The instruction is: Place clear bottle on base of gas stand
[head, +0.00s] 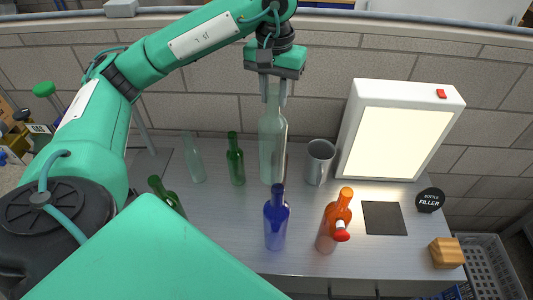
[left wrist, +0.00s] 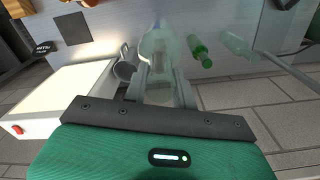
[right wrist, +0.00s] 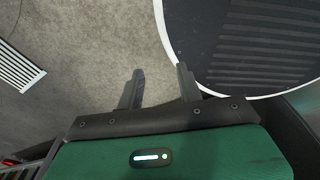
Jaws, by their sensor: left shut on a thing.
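My left gripper (head: 274,92) is shut on the neck of a tall clear bottle (head: 272,145), which hangs upright over the back middle of the table. In the left wrist view the clear bottle (left wrist: 158,45) points away between the fingers (left wrist: 163,85). Whether its bottom touches the table is hard to tell. A thin pole on a dark flat base (head: 150,165), seemingly the gas stand, is at the back left; my left arm hides part of it. It also shows in the left wrist view (left wrist: 292,38). My right gripper (right wrist: 158,88) is open and empty above the floor.
Another clear bottle (head: 193,158) and a green bottle (head: 236,160) stand between the held bottle and the stand. A grey mug (head: 319,163) and light box (head: 400,130) are right. A blue bottle (head: 276,220), orange bottle (head: 333,222) and second green bottle (head: 168,195) stand nearer.

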